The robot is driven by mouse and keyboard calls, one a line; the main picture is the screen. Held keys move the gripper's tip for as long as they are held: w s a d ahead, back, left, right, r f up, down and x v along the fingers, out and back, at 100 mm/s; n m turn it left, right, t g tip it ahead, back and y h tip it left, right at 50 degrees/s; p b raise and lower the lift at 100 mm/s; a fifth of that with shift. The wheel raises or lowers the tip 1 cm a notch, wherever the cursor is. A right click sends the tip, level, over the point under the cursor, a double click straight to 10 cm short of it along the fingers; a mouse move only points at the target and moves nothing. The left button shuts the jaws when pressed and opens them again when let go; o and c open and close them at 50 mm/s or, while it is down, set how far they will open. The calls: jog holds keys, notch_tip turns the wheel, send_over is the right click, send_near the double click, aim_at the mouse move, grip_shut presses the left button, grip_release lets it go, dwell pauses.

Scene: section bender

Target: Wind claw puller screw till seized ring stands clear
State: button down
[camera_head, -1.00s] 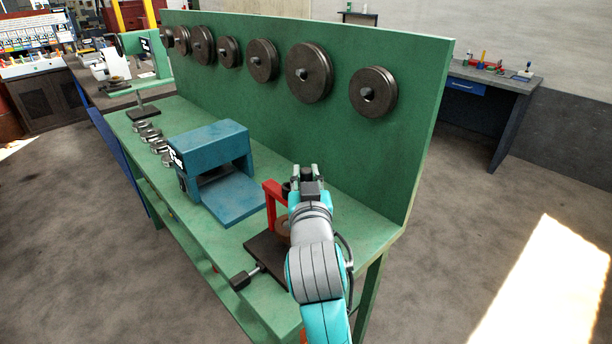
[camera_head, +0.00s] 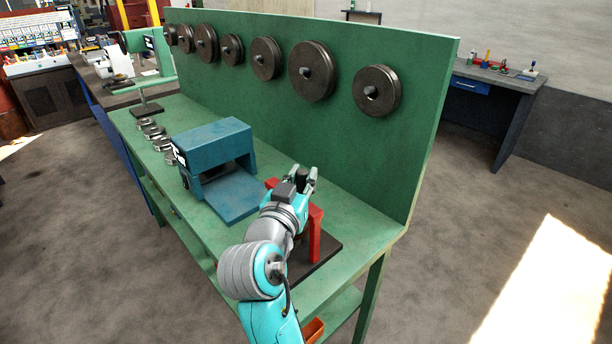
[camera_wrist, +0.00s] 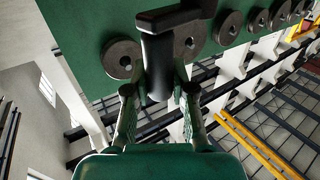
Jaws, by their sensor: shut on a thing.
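The red claw puller (camera_head: 315,235) stands at the near end of the green bench, on a dark base plate (camera_head: 325,252). My arm hides its left part. My gripper (camera_head: 304,178) is above and behind the puller's red frame. In the wrist view my gripper (camera_wrist: 158,105) is shut on a dark handle with a crosspiece (camera_wrist: 157,60), its two fingers on either side of the upright part. The seized ring and the screw's thread are hidden behind my arm, so I cannot tell how far the ring has come off.
A blue machine (camera_head: 215,160) stands left of the puller on the bench (camera_head: 345,215). A green back panel (camera_head: 425,130) carrying several dark discs (camera_head: 312,70) rises behind. Several small metal rings (camera_head: 153,132) lie at the far left. An orange bin (camera_head: 314,330) sits below.

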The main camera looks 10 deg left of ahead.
jog(key=shift+s+a+m+g+h, duration=0.15)
jog(key=shift+a+m+h, duration=0.1)
jog(key=shift+m+h, duration=0.4)
jog(key=shift+s+a+m+g+h, duration=0.15)
jog(key=shift+a+m+h, duration=0.15)
jog(key=shift+h, duration=0.55)
jog(key=shift+m+h, duration=0.25)
jog(key=shift+h, duration=0.05)
jog(key=c, duration=1)
grip_release()
jog(key=shift+o, duration=0.2)
jog(key=v, duration=1.2)
jog(key=shift+r, duration=0.1)
